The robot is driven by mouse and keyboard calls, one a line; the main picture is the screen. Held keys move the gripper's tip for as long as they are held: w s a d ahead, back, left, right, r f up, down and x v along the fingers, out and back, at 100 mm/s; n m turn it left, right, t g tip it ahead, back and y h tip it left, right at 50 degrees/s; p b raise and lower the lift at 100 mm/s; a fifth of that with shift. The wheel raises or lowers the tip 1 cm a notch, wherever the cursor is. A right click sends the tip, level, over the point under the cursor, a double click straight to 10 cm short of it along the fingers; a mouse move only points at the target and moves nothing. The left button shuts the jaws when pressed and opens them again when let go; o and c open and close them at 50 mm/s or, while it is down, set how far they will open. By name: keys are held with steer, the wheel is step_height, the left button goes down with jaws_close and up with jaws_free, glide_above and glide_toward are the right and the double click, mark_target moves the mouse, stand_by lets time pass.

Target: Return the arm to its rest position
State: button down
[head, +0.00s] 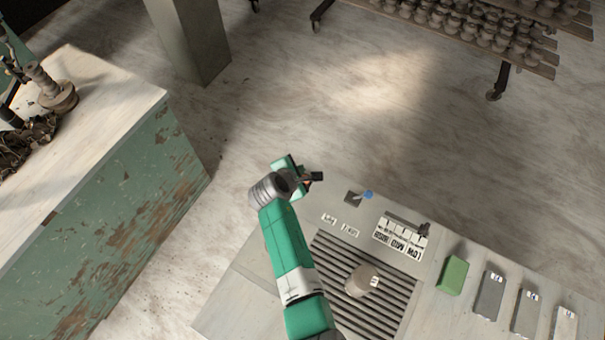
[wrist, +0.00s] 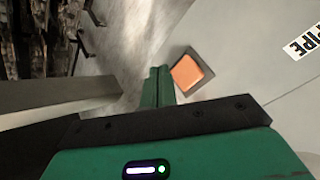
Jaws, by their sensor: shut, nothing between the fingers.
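My green arm reaches up from the bottom of the head view over the left part of the light grey workbench (head: 237,298). My gripper (head: 318,176) is at the bench's far left corner, and its dark tip shows there. In the wrist view my gripper's green fingers (wrist: 158,75) are together with nothing between them. An orange square pad (wrist: 187,72) on a dark base lies just right of the fingertips in the wrist view.
The bench holds a slatted grille (head: 335,252) with a pale cylinder (head: 362,280), a blue-knobbed lever (head: 368,195), a label plate (head: 400,236), a green block (head: 453,275) and several grey blocks. A worn green cabinet (head: 120,220) stands left. Shelves of pots (head: 480,30) stand behind. Open floor lies between.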

step_height(320, 180, up, 3)
steer(key=shift+f+p, duration=0.1)
steer(key=shift+p, duration=0.95)
